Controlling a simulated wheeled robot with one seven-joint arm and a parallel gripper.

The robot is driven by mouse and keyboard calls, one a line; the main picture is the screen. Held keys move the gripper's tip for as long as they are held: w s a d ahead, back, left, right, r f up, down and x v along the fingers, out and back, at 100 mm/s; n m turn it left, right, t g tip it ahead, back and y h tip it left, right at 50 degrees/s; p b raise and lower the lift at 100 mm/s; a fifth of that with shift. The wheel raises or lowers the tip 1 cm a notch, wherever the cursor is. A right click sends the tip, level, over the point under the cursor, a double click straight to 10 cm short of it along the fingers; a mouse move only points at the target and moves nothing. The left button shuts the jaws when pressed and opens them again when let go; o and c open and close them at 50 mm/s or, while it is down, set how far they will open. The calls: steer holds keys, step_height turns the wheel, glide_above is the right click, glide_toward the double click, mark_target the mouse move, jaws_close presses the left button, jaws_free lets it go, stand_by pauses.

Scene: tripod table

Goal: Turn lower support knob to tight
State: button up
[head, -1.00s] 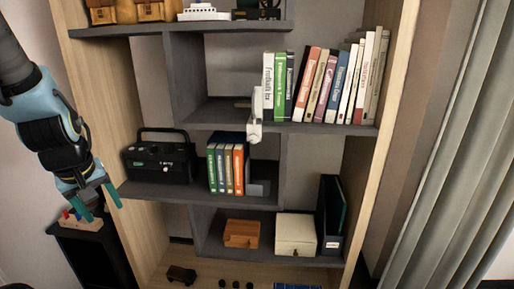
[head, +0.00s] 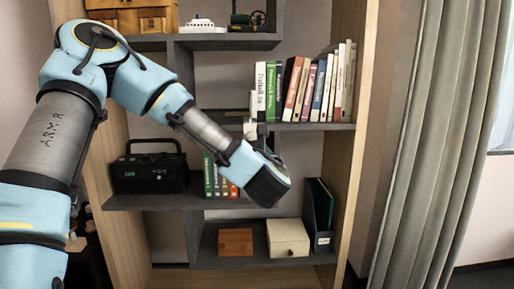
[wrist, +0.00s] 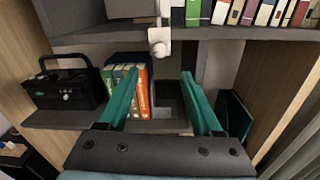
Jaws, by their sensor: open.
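A white fixture (wrist: 163,17) hangs at the front edge of the upper shelf board in the wrist view, with a round white knob (wrist: 158,49) at its lower end. In the head view the fixture (head: 250,130) is small and its lower part is hidden by my arm. My gripper (wrist: 159,73) is open, its two green fingers spread apart and empty. In the wrist view the knob appears above the gap between the fingertips, not between them. I cannot tell the distance. In the head view my fingers are hidden behind my wrist.
Books (head: 310,88) stand on the upper shelf right of the fixture. A black radio (head: 150,170) and several more books (wrist: 125,88) are on the shelf below. A wooden box (head: 235,241) and a cream box (head: 288,238) sit lower. A curtain (head: 425,140) hangs at right.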

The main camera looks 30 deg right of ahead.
mark_target(251, 138)
steer(key=p+x, duration=0.2)
steer(key=x, duration=0.8)
steer(key=shift+w, duration=0.35)
jaws_close()
